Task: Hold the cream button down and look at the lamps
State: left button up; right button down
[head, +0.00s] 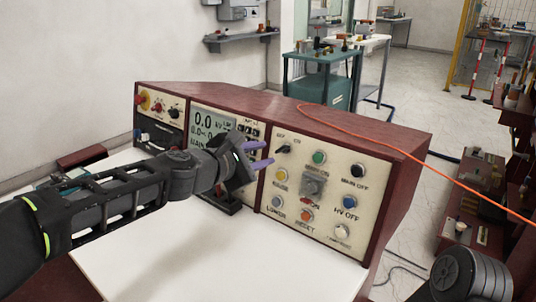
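The cream button (342,231) sits at the lower right of the cream control panel (330,184) on a dark red console, with a small label under it that I cannot read. My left gripper (262,154) is in front of the console, near the left edge of this panel. Its two purple fingers are apart, with nothing seen between them. It is up and left of the cream button and does not touch it. I cannot make out any separate lamps as lit. My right gripper is out of view.
Green (319,157), black (357,170), blue (349,201), yellow (281,174) and orange (306,215) buttons surround a central grey knob (313,186). A display (207,128) reads 0.0. An orange cable (400,153) crosses the console top. The white tabletop (240,265) in front is clear.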

aim_at(340, 232)
jog(key=k+j, duration=1.25)
